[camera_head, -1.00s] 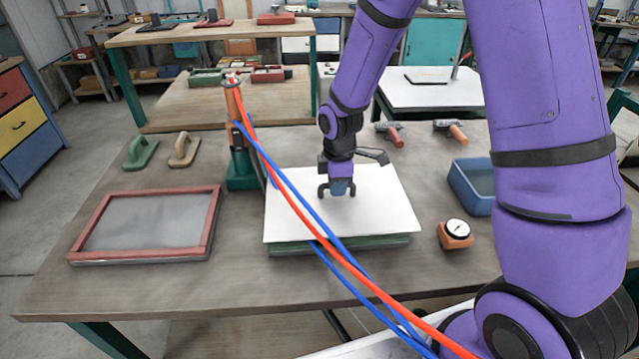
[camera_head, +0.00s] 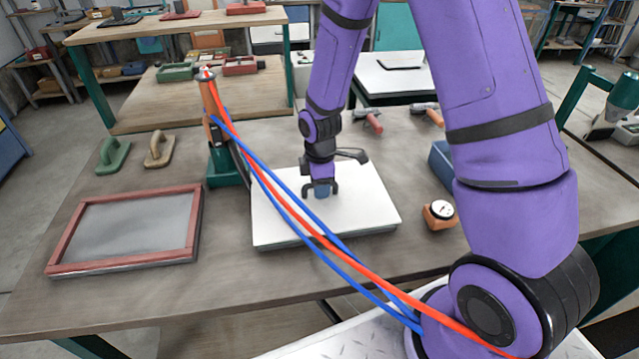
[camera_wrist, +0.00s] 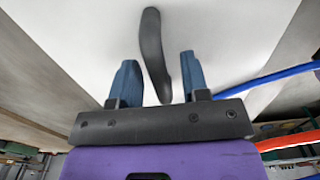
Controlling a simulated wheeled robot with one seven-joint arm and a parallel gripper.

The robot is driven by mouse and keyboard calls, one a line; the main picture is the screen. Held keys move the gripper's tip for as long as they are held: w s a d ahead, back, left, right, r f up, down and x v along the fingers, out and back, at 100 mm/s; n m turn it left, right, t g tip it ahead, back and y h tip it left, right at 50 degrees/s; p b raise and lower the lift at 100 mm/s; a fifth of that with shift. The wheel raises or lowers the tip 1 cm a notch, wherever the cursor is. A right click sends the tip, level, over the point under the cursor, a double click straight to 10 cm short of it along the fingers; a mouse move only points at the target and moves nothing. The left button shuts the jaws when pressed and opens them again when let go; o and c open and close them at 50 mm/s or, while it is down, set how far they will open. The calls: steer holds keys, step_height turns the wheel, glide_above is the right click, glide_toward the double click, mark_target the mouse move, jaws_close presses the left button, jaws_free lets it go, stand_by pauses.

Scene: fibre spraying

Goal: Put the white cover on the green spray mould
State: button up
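The white cover (camera_head: 358,212) is a flat slab with shallow light sides and a dark handle on top. It lies level on the workbench at the picture's middle. No green of the spray mould shows below its front edge, so the mould itself is hidden. My gripper (camera_head: 321,190) points down at the cover's middle, around the handle. In the wrist view, the dark handle (camera_wrist: 153,50) runs between my two blue fingertips (camera_wrist: 158,80), with a gap on each side. The gripper is open. The cover (camera_wrist: 225,35) fills much of that view.
A red-framed screen (camera_head: 125,230) lies to the left. A green stand (camera_head: 222,165) is close to the cover's back-left corner. A gauge (camera_head: 440,214) and a blue bin (camera_head: 442,165) are to the right. Two hand floats (camera_head: 112,155) and rollers (camera_head: 372,122) lie behind.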

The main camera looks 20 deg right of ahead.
steer(key=s+d+r+m+t, duration=0.1)
steer(key=s+r+m, duration=0.1)
steer(key=r, duration=0.9)
steer(key=s+d+r+m, duration=0.1)
steer(key=s+r+m, duration=0.1)
steer(key=r, duration=0.9)
steer(key=s+d+r+m+t, duration=0.2)
steer(key=s+r+m, duration=0.4)
steer(key=s, duration=0.4)
steer(key=s+d+r+m+t, duration=0.2)
steer(key=s+r+m, duration=0.3)
steer(key=s, duration=0.5)
step_height(320, 180, up, 3)
steer(key=shift+d+f+m, duration=0.15)
steer(key=shift+d+m, duration=0.25)
steer(key=shift+d, duration=0.05)
